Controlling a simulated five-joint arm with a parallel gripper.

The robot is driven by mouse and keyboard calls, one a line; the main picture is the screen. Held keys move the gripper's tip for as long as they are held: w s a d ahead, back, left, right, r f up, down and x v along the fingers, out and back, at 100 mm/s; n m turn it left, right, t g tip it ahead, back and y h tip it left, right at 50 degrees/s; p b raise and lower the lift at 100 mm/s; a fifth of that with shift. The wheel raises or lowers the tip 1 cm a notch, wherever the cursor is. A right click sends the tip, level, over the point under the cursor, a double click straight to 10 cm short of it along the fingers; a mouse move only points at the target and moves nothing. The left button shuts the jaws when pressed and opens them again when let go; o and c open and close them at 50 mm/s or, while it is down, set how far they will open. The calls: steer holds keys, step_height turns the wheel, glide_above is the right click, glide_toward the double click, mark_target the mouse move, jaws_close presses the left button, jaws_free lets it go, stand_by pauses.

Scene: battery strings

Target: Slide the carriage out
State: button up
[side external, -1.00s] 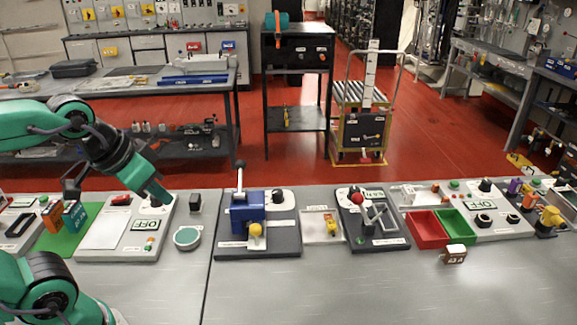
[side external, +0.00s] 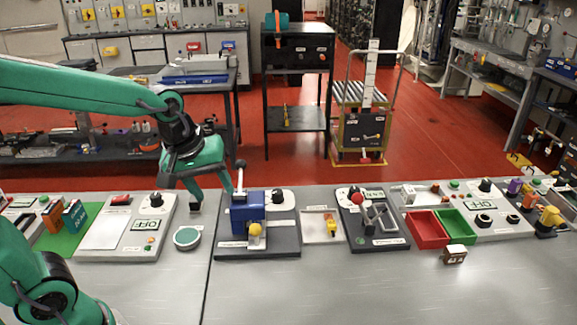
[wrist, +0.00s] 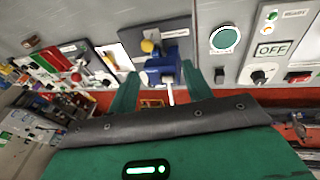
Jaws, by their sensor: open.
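A blue block (side external: 247,211) stands on a dark base plate (side external: 284,242), with an upright lever (side external: 240,178) at its back. A yellow knob (side external: 255,229) sits on a pale part at its front; I cannot tell which part is the carriage. My gripper (side external: 212,190) is open and empty, above and to the left of the blue block in the side view. In the wrist view my gripper (wrist: 160,73) has its fingers spread, with the blue block (wrist: 165,58) and yellow knob (wrist: 147,46) seen beyond them. No contact is visible.
A round green button (side external: 187,237) and a white OFF panel (side external: 103,231) lie to the left. A small tray (side external: 313,237), a red-knobbed fixture (side external: 370,228) and red and green bins (side external: 427,228) lie to the right.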

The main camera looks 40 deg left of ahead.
mark_target(254, 225)
steer(key=w+d+f+n+g, duration=0.1)
steer(key=w+f+n, duration=0.6)
steer(key=shift+d+g, duration=0.25)
steer(key=shift+g, duration=0.05)
steer(key=shift+f, duration=0.15)
steer(key=shift+w+d+f, duration=0.1)
steer(key=shift+w+f, duration=0.15)
steer(key=shift+f, duration=1)
steer(key=shift+w+f, duration=0.25)
steer(key=shift+f, duration=1)
steer(key=shift+w+d+f, duration=0.1)
steer(key=shift+w+f, duration=0.15)
steer(key=shift+f, duration=1)
jaws_close()
